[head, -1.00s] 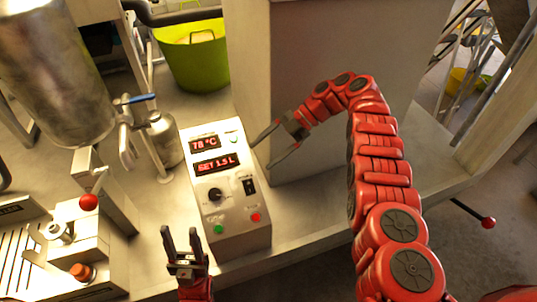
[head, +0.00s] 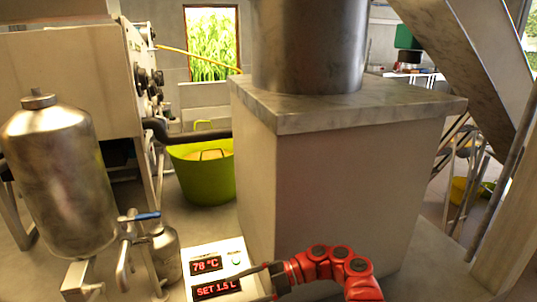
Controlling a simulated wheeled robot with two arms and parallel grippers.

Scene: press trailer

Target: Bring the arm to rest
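My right arm (head: 335,265) is red and comes in at the bottom of the head view, bent toward the left. Its gripper (head: 245,287) is at the lower edge, in front of the control box (head: 206,277). Its dark fingers stand apart with nothing seen between them; the lower one is partly cut off by the frame. The control box shows 78 °C and SET 1.5 L in red; its lower part is out of view. My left gripper is not in view.
A large pale block (head: 340,180) with a metal cylinder (head: 308,45) on top stands just behind my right arm. A steel tank (head: 60,180) with a blue-handled valve (head: 147,217) is at the left. A green tub (head: 203,178) stands farther back.

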